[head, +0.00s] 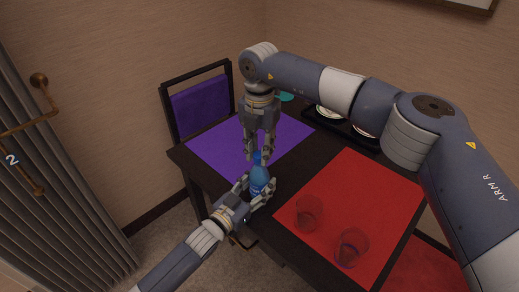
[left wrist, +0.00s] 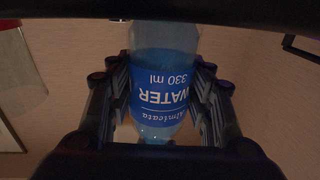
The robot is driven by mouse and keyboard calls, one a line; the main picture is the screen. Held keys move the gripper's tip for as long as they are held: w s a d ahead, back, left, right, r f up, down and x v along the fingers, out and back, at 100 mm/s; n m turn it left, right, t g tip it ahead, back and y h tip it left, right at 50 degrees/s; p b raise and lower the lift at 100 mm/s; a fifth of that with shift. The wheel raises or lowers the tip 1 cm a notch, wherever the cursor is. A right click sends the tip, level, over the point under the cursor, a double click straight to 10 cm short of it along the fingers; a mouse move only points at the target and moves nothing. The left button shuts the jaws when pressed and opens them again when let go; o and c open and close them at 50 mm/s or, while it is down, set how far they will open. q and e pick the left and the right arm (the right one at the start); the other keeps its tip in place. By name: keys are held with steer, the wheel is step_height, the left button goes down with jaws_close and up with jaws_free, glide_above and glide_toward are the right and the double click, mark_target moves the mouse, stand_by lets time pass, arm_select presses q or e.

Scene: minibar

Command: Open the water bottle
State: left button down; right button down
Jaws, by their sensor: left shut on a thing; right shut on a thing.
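The blue water bottle (head: 259,179) is upright near the front edge of the dark table, between the purple and red mats. My left gripper (head: 257,193) is shut around the bottle's body from the front. In the left wrist view the bottle (left wrist: 164,85) stands between the finger pads, with its label upside down. My right gripper (head: 258,155) points straight down from above and is shut on the bottle's cap (head: 257,157). The fingers hide most of the cap, so I cannot tell whether it is loose.
Two clear glasses (head: 308,212) (head: 351,247) stand on the red mat (head: 375,195) to the right. A purple mat (head: 215,145) lies to the left. A dark tray (head: 345,128) with plates is at the back. A chair with a purple back (head: 200,103) stands behind the table.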

steer(key=n, duration=0.5)
steer(key=shift+n, duration=0.3)
steer(key=n, duration=0.8)
steer(key=shift+n, duration=0.4)
steer(key=n, duration=0.3)
steer(key=shift+n, duration=0.3)
steer(key=n, duration=0.3)
steer(key=shift+n, duration=0.3)
steer(key=n, duration=0.8)
steer(key=shift+n, duration=0.3)
steer(key=n, duration=0.5)
steer(key=shift+r, duration=0.1)
